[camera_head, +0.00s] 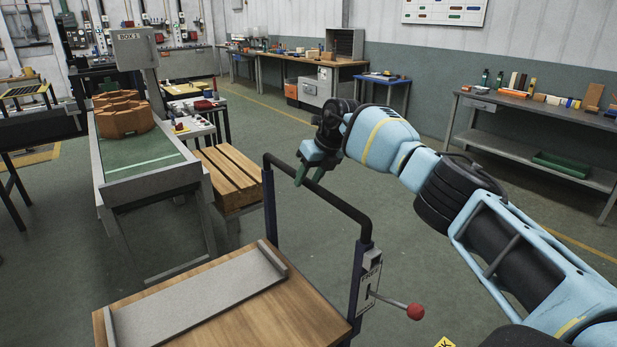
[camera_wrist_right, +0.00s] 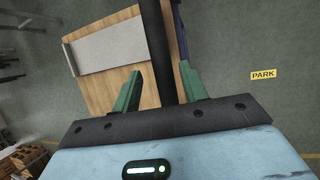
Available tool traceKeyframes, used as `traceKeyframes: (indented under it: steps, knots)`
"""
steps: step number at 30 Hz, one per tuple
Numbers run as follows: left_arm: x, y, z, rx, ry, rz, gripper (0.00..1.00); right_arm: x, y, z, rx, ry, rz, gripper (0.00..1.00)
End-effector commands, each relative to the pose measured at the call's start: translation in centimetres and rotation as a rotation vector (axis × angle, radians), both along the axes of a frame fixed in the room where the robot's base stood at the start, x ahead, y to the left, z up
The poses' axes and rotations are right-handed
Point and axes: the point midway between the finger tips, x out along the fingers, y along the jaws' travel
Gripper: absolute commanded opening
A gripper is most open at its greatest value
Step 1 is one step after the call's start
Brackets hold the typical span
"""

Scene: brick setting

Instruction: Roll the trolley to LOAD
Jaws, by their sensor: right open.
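The trolley has a wooden deck (camera_head: 290,315) carrying a grey channel-shaped tray (camera_head: 200,300), and a dark push bar (camera_head: 330,203) on uprights. Its right upright carries a small label plate and a lever with a red knob (camera_head: 415,312). My right gripper (camera_head: 309,180) is open at the push bar, its green fingers pointing down. In the right wrist view, the bar (camera_wrist_right: 160,50) runs between the two open fingers (camera_wrist_right: 163,90); I cannot tell how deep it sits between them. The deck (camera_wrist_right: 115,85) also shows there. No LOAD marking is readable. My left gripper is not in view.
A yellow PARK sign (camera_wrist_right: 263,74) lies on the floor beside the trolley. A conveyor (camera_head: 145,160) bearing brown parts (camera_head: 122,118) and a slatted wooden platform (camera_head: 232,175) stand beyond the trolley. Benches line the back and right. Green floor between is open.

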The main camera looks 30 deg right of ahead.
Motion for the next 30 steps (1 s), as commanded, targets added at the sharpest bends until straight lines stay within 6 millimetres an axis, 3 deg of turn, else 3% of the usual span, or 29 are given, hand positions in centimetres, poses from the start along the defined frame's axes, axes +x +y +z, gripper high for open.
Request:
traceKeyframes:
  steps: [13, 30]
  knots:
    - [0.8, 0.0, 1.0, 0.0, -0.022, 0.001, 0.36, -2.3, -1.2, 6.1, 0.001, -0.006, 0.002, 0.43]
    - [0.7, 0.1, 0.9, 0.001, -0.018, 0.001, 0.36, -2.6, -1.4, 6.8, 0.001, -0.002, 0.002, 0.43]
